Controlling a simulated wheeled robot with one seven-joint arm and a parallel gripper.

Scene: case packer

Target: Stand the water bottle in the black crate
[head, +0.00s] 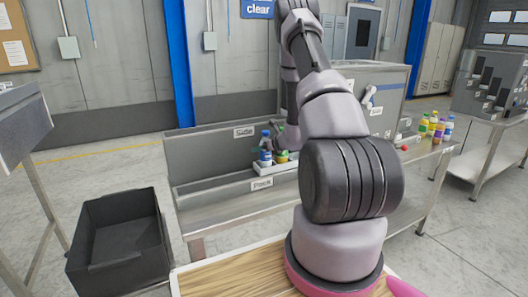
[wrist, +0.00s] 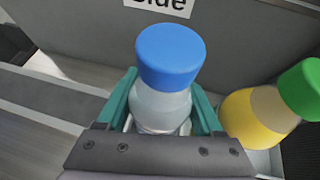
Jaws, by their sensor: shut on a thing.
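The water bottle, with a blue cap and clear body, stands between the two teal fingers of my gripper (wrist: 163,103) in the wrist view (wrist: 168,60). My gripper is shut on it. In the head view the water bottle (head: 265,146) is upright at the white tray on the metal bench, and my arm hides part of my gripper. I cannot tell whether the bottle's base touches the tray. The black crate (head: 122,272) is at the lower left of the head view, open-topped, and looks empty.
A yellow bottle with a green cap (wrist: 262,112) is close beside my gripper on the right. The white tray (head: 262,172) sits below a grey back panel (head: 210,155). Several bottles (head: 436,128) stand at the bench's right end. Open floor lies between bench and crate.

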